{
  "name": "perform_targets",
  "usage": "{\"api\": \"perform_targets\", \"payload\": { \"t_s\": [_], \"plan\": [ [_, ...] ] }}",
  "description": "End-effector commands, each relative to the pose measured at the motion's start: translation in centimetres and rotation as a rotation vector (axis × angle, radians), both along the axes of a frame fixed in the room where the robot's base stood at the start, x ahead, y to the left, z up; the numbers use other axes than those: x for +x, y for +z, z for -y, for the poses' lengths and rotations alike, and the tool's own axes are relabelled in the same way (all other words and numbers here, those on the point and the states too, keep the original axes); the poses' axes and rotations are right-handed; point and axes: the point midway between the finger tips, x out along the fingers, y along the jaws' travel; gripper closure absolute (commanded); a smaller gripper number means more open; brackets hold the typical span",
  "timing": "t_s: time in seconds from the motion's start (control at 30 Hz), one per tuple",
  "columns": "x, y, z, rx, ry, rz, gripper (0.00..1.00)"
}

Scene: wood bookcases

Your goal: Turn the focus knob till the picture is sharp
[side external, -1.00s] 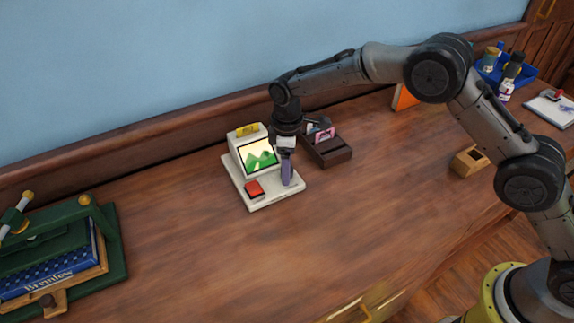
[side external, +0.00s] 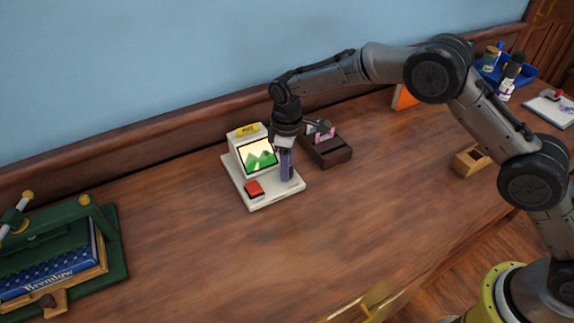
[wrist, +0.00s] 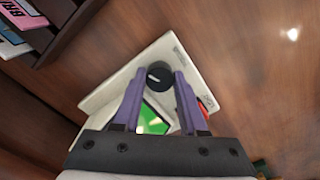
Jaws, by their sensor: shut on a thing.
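A white viewer on a flat base (side external: 264,202) stands on the wooden top. Its lit screen (side external: 257,155) shows green hills on a pale yellow sky; it is too small to judge full sharpness. A red button (side external: 254,188) is at the base's front left. The focus knob (wrist: 157,76), black with a white mark, shows in the wrist view. My gripper (side external: 287,178) points down at the base's right side, hiding the knob in the side view. In the wrist view its purple fingers (wrist: 159,84) are shut on the knob from both sides.
A dark wooden box (side external: 330,152) with cards stands just right of the viewer. A green press with a blue book (side external: 50,270) is at the far left. A small wooden block (side external: 470,162) lies right. The top in front is clear.

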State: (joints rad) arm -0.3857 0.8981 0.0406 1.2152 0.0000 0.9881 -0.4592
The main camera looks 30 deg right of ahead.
Motion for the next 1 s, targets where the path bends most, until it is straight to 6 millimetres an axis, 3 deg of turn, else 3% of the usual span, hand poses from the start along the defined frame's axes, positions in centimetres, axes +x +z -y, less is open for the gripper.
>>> {"api": "perform_targets", "payload": {
  "t_s": [0.5,1.0],
  "plan": [
    [0.05,0.12,-0.05,0.001,-0.349,0.003,1.00],
    [0.09,0.15,-0.05,0.002,-0.445,0.004,1.00]
  ]
}}
